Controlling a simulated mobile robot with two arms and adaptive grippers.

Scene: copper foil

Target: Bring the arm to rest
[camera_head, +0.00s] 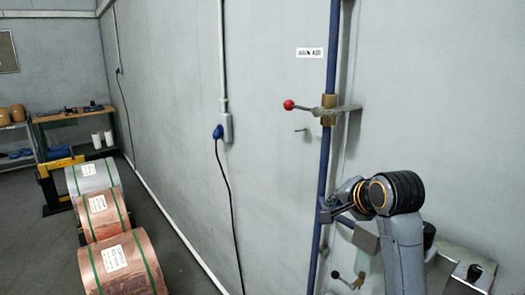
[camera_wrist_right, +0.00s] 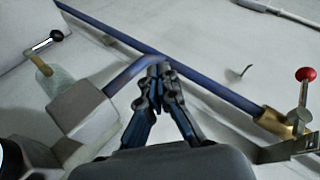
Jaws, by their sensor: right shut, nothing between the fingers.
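My right arm comes in at the lower right of the head view. Its gripper (camera_head: 335,208) is in front of the upright blue pipe (camera_head: 329,120), below the red-knobbed lever. In the right wrist view the fingers of the right gripper (camera_wrist_right: 160,68) are together and empty. Their tips overlap the blue pipe (camera_wrist_right: 222,92) where a blue branch leads off to a grey metal block (camera_wrist_right: 85,110). I cannot tell whether the tips touch the pipe. My left gripper is in neither view.
A lever with a red knob (camera_head: 289,105) sticks out from a brass valve (camera_head: 328,110) on the pipe. A lower black-knobbed lever (camera_head: 336,275) is near my arm. Several copper foil rolls (camera_head: 121,265) stand at the left. Floor between rolls and wall is clear.

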